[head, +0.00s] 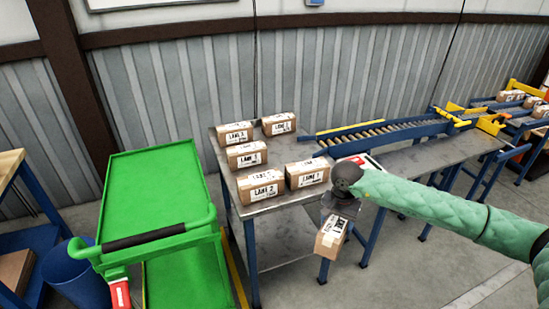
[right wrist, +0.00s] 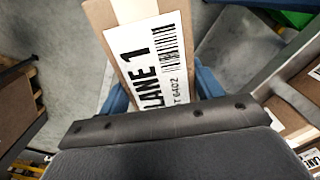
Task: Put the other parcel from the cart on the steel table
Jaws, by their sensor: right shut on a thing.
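My right gripper (head: 338,208) is shut on a brown parcel (head: 332,238) with a white label, held tilted in front of the steel table's front edge. In the right wrist view the held parcel (right wrist: 135,40) shows a "LANE 1" label between my blue fingers. The steel table (head: 285,225) carries several similar labelled parcels, such as a "LANE 2" parcel (head: 262,186) and a "LANE 1" parcel (head: 307,173) at the front. The green cart (head: 155,190) stands to the left, its top shelf empty. My left gripper is not in view.
A roller conveyor (head: 375,132) runs along the back right of the table. A blue bin (head: 70,275) stands left of the cart, beside a shelf with a wooden top (head: 10,165). The table's front right surface is partly hidden by my right arm.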

